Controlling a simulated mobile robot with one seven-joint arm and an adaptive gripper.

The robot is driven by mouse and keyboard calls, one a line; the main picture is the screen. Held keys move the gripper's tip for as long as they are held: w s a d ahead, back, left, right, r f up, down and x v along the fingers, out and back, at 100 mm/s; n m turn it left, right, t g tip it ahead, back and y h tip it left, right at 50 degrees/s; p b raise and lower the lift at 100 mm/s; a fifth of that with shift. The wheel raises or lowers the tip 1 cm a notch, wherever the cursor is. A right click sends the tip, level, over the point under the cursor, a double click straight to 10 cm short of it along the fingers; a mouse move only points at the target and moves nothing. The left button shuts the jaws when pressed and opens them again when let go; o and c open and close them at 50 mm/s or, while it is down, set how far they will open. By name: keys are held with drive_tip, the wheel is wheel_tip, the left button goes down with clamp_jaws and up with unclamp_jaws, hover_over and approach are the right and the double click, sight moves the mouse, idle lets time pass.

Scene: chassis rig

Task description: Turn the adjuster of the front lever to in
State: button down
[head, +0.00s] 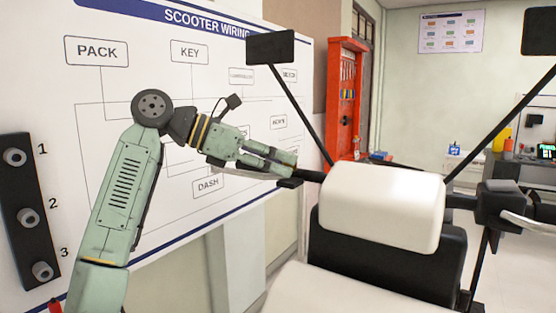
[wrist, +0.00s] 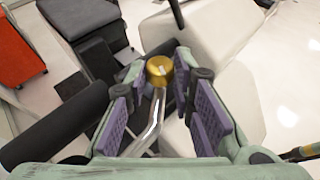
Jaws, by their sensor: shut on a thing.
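The adjuster (wrist: 159,69) is a round gold knob with a pale mark on its face. It sits on a silver brake lever (wrist: 151,122) that runs down between my fingers in the wrist view. My gripper (wrist: 158,74) has its purple-padded fingers on either side of the knob, shut on it. In the head view my gripper (head: 281,160) is at the left end of the scooter's handlebar, by the silver lever (head: 235,173). The knob is hidden there by my fingers. I cannot read which setting the mark points to.
A white-covered scooter front (head: 385,207) stands right of my gripper. A mirror (head: 270,47) on a thin stalk rises just above it. A second silver lever (head: 530,223) is at the right. A wiring board (head: 95,85) stands behind my arm, with numbered knobs (head: 15,157) at left.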

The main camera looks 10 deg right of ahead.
idle(0.3)
drive_tip(key=c, duration=1.4)
unclamp_jaws()
drive_tip(key=shift+a, duration=0.1)
drive_tip(key=v, duration=1.2)
